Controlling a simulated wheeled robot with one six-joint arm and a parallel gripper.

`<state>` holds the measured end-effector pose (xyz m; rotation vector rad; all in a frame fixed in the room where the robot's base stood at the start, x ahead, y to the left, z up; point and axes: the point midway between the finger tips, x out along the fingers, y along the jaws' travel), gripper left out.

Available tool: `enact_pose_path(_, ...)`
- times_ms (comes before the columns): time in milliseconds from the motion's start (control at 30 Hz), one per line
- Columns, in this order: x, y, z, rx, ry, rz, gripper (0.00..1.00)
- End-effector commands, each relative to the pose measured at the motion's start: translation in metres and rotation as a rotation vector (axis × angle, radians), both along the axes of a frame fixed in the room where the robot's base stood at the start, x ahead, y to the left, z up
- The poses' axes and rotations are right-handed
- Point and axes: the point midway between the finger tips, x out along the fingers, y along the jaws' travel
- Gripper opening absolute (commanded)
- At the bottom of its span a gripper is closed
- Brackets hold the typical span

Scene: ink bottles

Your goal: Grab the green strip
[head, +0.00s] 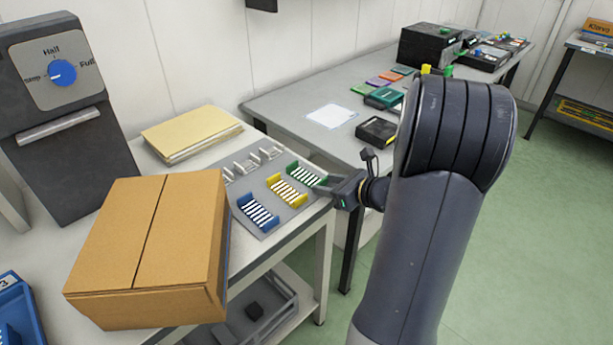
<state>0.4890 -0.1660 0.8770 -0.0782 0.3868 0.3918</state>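The green strip (307,176) is the farthest of three coloured pieces with white bars on a grey plate (282,213). The plate lies on the near white table. The yellow strip (286,190) and the blue strip (258,212) sit nearer to me on the same plate. My gripper (322,187) is at the right end of the green strip, reaching in from the right with its fingers pointing left. It is too small in view to tell whether the fingers touch the strip or how far apart they are.
A large cardboard box (155,245) stands left of the plate. A pile of folders (190,134) lies behind. White holders (258,158) line the plate's back side. A grey table (290,103) behind carries a black box (430,46) and small coloured items.

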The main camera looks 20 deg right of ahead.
Motion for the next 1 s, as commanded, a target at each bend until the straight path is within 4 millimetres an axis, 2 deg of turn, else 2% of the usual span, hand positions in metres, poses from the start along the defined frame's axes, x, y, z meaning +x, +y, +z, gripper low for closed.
enact_pose_path(33, 0.000, 0.000, 0.000, 0.000, 0.000, 0.000, 0.37)
enact_pose_path(267, 0.000, 0.000, 0.000, 0.000, 0.000, 0.000, 0.18)
enact_pose_path(533, 0.000, 0.000, 0.004, 0.000, -0.001, 0.000, 0.18)
enact_pose_path(667, 0.000, 0.000, 0.024, -0.004, -0.004, 0.001, 0.18)
enact_pose_path(800, 0.000, 0.000, 0.054, -0.006, -0.004, 0.002, 0.18)
enact_pose_path(1000, 0.000, 0.000, 0.088, -0.004, -0.003, 0.002, 0.18)
